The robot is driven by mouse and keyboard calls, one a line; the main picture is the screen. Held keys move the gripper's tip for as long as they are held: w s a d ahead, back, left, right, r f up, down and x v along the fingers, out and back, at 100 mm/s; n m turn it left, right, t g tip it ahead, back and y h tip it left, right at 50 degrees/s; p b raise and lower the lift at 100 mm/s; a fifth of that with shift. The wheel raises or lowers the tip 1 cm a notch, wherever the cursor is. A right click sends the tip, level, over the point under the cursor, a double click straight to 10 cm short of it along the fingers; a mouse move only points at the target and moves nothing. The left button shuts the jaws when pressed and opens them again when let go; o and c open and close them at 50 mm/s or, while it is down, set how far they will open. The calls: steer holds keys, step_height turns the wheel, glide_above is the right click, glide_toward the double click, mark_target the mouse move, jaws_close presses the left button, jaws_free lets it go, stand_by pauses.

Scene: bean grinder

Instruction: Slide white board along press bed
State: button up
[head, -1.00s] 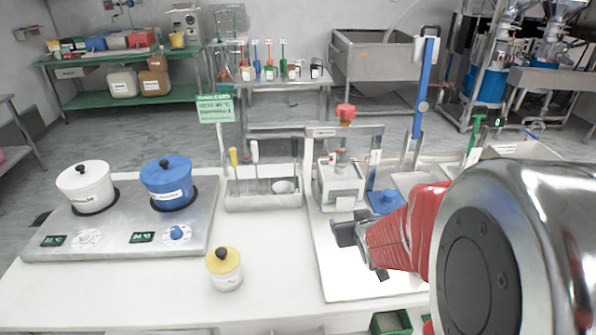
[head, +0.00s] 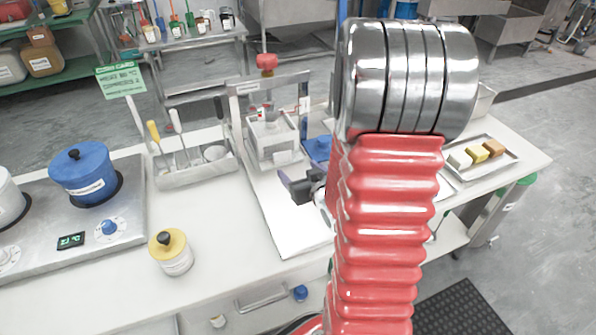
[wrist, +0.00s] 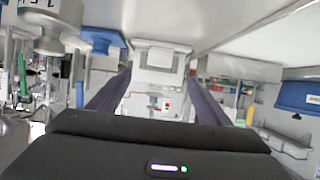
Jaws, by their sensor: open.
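The white board (head: 292,222) lies flat on the worktop, reaching from the press frame toward the near edge; I cannot tell the board from the press bed under it. The press (head: 272,138), a pale block in a metal frame with a red knob (head: 266,62), stands at its far end. My gripper (head: 297,186) is low over the board's right part, in front of the press; whether it touches the board is not clear. In the wrist view, its two dark fingers stand apart with a gap (wrist: 158,78) between them. The press shows beyond, and nothing is clearly held.
A blue item (head: 318,149) is right of the press. A tool rack (head: 195,175) and yellow-lidded jar (head: 172,255) stand to the left, with a blue pot (head: 85,178) on a hotplate. A tray of blocks (head: 500,153) is at right. Worktop between jar and board is clear.

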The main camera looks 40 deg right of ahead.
mark_target(283, 156)
steer(key=shift+w, duration=0.1)
steer(key=x, duration=1.3)
steer(key=shift+w+f, duration=0.2)
steer(key=shift+f, duration=0.05)
steer(key=shift+c, duration=0.4)
steer(key=c, duration=1.6)
